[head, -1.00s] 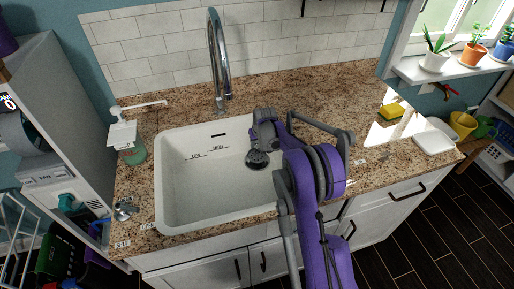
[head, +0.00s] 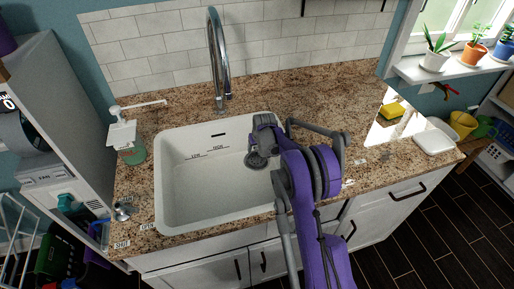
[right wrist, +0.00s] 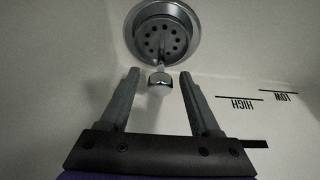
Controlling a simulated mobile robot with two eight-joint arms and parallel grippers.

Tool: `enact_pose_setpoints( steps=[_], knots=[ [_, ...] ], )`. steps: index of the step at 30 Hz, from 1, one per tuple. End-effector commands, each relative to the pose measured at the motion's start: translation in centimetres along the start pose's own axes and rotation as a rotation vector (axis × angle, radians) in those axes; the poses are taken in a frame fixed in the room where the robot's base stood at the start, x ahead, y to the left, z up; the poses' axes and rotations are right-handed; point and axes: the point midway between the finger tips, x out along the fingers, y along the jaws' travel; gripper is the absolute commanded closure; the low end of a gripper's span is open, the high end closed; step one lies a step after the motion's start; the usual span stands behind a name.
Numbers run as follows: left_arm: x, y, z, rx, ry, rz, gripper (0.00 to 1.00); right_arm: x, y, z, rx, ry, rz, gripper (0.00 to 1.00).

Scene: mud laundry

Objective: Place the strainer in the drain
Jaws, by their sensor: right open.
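The white sink (head: 190,185) is set in the granite counter. In the right wrist view, the round metal strainer (right wrist: 174,42) with small holes sits inside the drain's metal rim (right wrist: 194,24). Whether it is fully seated is hard to tell. Its stem ends in a shiny knob (right wrist: 160,84), which points towards the camera between my fingers. My right gripper (right wrist: 160,74) is open, with a gap on both sides of the knob. In the head view, my right gripper (head: 262,146) reaches down into the sink over the strainer (head: 254,163). My left gripper is not in view.
A tall chrome faucet (head: 218,60) stands behind the sink. A soap dispenser (head: 130,150) and a metal knob (head: 123,211) are on the left. A yellow sponge (head: 391,111) and a white dish (head: 434,142) lie on the right. The sink's left half is clear.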

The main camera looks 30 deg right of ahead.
Motion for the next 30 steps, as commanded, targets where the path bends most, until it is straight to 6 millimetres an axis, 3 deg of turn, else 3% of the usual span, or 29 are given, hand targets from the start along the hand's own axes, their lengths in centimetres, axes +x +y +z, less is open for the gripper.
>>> enact_pose_setpoints(
  steps=[5,18,30],
  knots=[
    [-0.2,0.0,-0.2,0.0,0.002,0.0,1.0,-1.4,0.0,-0.2,0.0,0.0,0.0,0.36],
    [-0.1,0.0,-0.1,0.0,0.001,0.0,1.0,-10.2,0.0,-0.1,0.0,0.0,0.0,0.36],
    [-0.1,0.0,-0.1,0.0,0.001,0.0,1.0,-13.1,-0.5,0.3,-0.005,0.001,-0.002,0.36]
  ],
)
